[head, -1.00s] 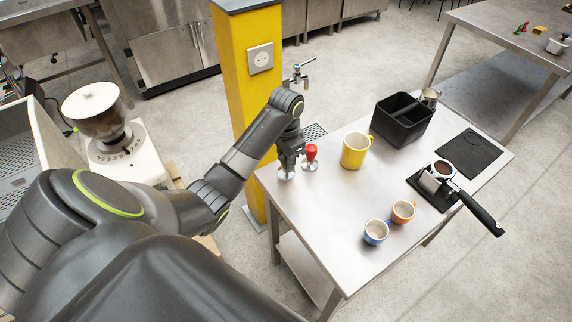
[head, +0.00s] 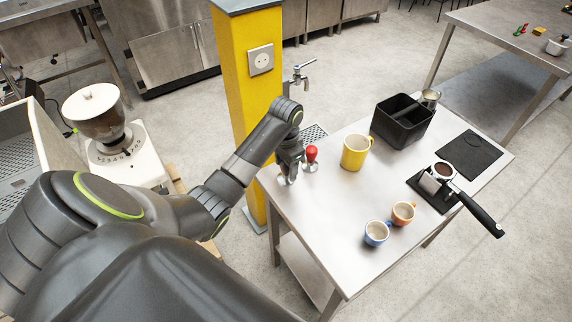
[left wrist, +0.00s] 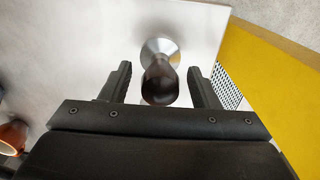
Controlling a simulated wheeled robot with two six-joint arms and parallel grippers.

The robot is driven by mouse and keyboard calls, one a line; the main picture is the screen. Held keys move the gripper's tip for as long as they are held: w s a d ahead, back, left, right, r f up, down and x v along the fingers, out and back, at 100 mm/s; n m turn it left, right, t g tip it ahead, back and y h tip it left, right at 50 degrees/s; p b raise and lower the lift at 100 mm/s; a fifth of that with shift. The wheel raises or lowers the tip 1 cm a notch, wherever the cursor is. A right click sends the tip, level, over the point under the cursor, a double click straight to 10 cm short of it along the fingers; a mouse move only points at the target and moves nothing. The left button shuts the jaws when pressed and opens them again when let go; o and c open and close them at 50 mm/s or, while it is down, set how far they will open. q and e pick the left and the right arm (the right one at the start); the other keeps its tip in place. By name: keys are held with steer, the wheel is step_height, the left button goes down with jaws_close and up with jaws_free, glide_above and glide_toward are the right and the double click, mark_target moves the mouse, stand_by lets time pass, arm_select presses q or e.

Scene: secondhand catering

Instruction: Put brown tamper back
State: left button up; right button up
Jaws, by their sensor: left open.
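The brown tamper (left wrist: 160,84) stands on the steel table, its dark handle toward the camera and its round metal base behind it. In the left wrist view its handle lies between the fingers of my left gripper (left wrist: 159,70), with a gap on both sides. In the head view my left gripper (head: 289,174) is open, low over the table's left corner. It hides the handle there, and only part of the metal base shows beside the fingers. My right gripper is not in view.
A red-handled tamper (head: 312,154) stands close right of my gripper. A yellow mug (head: 355,151), a black knock box (head: 403,119), blue (head: 376,232) and orange (head: 403,212) cups and a portafilter (head: 470,201) stand on the table (head: 330,215). A yellow pillar (head: 247,110) rises behind.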

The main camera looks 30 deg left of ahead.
arm_select(q)
step_height(320, 180, up, 5)
steer(key=shift+w+r, duration=0.1)
steer(key=shift+r, duration=0.1)
step_height(320, 180, up, 7)
steer(key=p, duration=0.7)
steer(key=shift+f, duration=0.1)
